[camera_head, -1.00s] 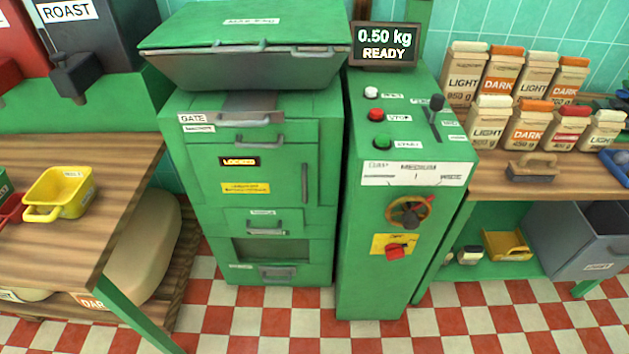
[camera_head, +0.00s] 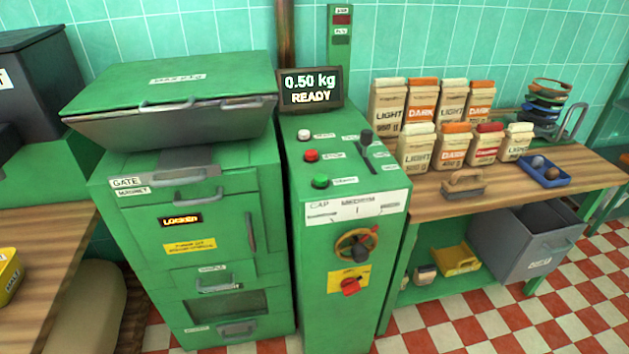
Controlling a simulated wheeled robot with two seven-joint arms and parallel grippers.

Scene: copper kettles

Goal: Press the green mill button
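The green mill button (camera_head: 320,182) is on the sloped top of the green control cabinet (camera_head: 325,260), lowest in a column of three. A red button (camera_head: 311,156) is above it and a white button (camera_head: 304,135) is above that. Each has a small label to its right. A display (camera_head: 311,90) behind them reads "0.50 kg READY". A black lever (camera_head: 366,139) stands to the right of the buttons. Nothing covers the green button. Neither of my grippers is in view.
The mill body (camera_head: 205,240) with its lidded hopper (camera_head: 180,100) stands left of the cabinet. A wooden bench (camera_head: 420,205) at right holds several coffee bags, a brush (camera_head: 463,184) and a blue tray (camera_head: 546,173). A grey bin (camera_head: 528,245) sits below. Checkered floor shows at lower right.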

